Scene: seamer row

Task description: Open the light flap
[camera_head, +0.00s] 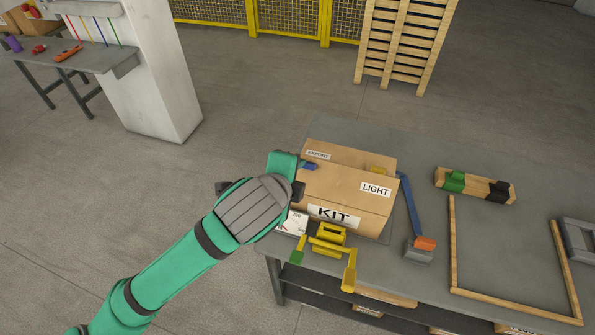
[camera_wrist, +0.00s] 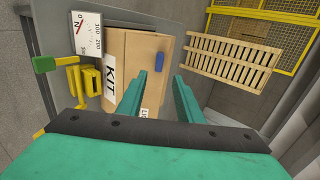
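A brown carton (camera_head: 345,180) stands on the grey table, with a KIT label on its front. The light flap (camera_head: 340,188), labelled LIGHT, lies across its top on the near side and looks down. A flap labelled EXPORT (camera_head: 318,154) is behind it. A blue tab (camera_head: 310,166) is at the carton's left edge and also shows in the wrist view (camera_wrist: 161,56). My gripper (camera_wrist: 160,76) is open, with two teal fingers apart and nothing between them. In the head view it is at the carton's left side, its fingertips mostly hidden. The LIGHT label is partly hidden in the wrist view.
A yellow fixture (camera_head: 330,240) and a scale card (camera_head: 296,222) are in front of the carton. A blue-handled tool (camera_head: 409,205) lies to its right, with a wooden block (camera_head: 474,185) and wooden frame (camera_head: 453,250) beyond. A slatted crate (camera_head: 405,40) stands behind.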

